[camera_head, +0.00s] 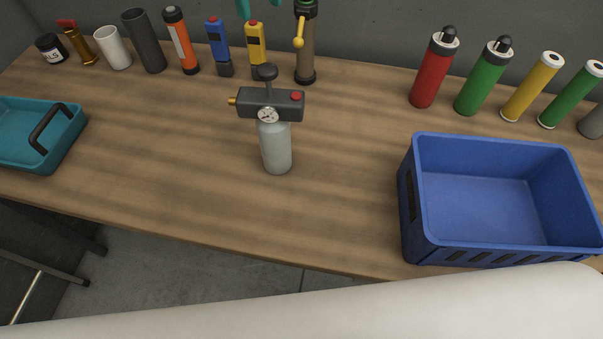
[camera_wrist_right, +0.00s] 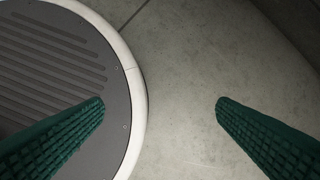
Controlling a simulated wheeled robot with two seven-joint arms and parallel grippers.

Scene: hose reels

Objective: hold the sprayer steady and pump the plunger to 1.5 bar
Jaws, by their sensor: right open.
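The sprayer (camera_head: 276,145) stands upright near the middle of the wooden table. It has a pale grey bottle, a dark head with a yellow nozzle at left and a red button at right. A round gauge (camera_head: 268,115) faces me; its reading is too small to tell. The plunger (camera_head: 268,80) with a black knob sticks up above the head. No gripper touches the sprayer. In the right wrist view my right gripper (camera_wrist_right: 160,105) is open and empty above the floor. I cannot make out the fingers of my left gripper in the head view.
A blue crate (camera_head: 494,252) stands at the right front and a teal tray (camera_head: 45,167) at the left. Tools, cups and cylinders line the back edge, including a dark pump with a yellow lever (camera_head: 299,33) behind the sprayer. The table is clear around the sprayer's front and sides.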

